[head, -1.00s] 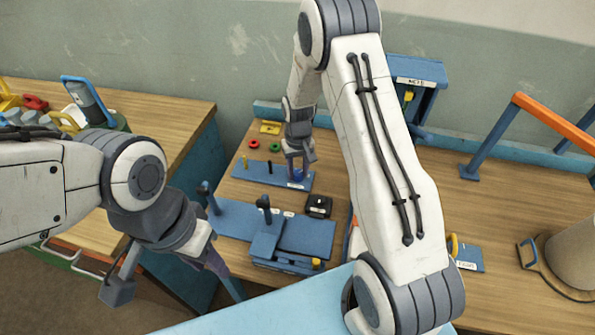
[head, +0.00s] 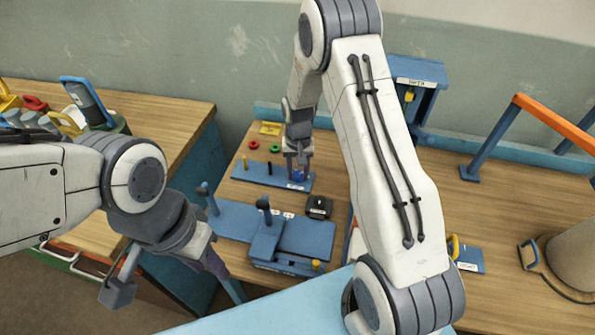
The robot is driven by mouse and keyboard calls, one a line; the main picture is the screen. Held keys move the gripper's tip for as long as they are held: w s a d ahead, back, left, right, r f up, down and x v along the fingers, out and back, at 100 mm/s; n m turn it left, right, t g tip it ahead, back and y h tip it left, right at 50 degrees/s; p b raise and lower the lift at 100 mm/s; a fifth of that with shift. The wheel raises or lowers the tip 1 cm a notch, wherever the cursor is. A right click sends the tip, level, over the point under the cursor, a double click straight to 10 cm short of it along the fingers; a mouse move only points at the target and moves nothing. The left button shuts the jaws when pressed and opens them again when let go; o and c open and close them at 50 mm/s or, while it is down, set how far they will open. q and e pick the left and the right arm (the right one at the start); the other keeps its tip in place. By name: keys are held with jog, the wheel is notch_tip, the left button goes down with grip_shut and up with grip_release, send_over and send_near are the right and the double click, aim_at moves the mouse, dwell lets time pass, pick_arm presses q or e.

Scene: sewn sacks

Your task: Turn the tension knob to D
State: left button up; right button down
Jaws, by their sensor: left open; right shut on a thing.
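The blue tension knob (head: 299,174) sits at the right end of a blue plate (head: 232,171) near the back of the table. My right gripper (head: 299,168) points down from above and is shut on the knob. A small white label (head: 296,186) lies just in front of the knob; its lettering is too small to read, so the knob's setting cannot be told. My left gripper (head: 122,285) is open and empty, low at the left, in front of the gap between the tables and away from the knob.
A black box (head: 318,207) and a blue fixture (head: 290,245) stand in front. My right arm hides the table's middle.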

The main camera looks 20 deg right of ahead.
aim_at(298, 173)
jog(key=shift+c, duration=2.3)
grip_release()
jog(key=shift+r, duration=0.1)
notch_tip(298, 173, up, 10)
jog(key=b, duration=0.1)
jog(key=shift+r+b, duration=0.2)
jog(key=shift+b, duration=0.2)
